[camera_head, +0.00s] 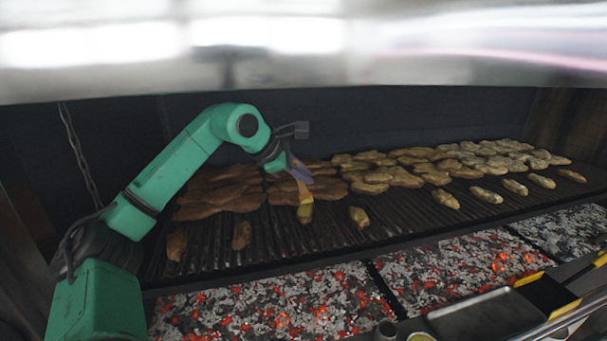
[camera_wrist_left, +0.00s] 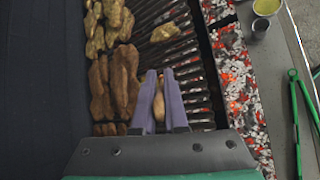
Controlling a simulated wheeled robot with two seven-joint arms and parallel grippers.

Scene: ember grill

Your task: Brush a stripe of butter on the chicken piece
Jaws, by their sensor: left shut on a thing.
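My left gripper (camera_head: 300,178) has purple fingers and reaches over the grill grate from the left. In the left wrist view its fingers (camera_wrist_left: 161,108) are close together around a narrow tan thing, probably the brush; its handle is mostly hidden. In the head view a yellowish brush-like end (camera_head: 304,198) points down below the fingers. A chicken piece (camera_head: 305,213) lies on the grate just under it; I cannot tell whether they touch. Other single chicken pieces lie along the front, one brown (camera_head: 241,235) and one paler (camera_head: 359,217). My right gripper is out of view.
Piled chicken (camera_head: 215,192) covers the back of the grate (camera_head: 330,238). Glowing coals (camera_head: 270,305) lie below its front edge. A metal tray (camera_head: 488,316) stands front right. A bowl with yellow contents (camera_wrist_left: 265,6) and a small metal cup (camera_wrist_left: 260,27) sit on the side ledge. A steel hood hangs above.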

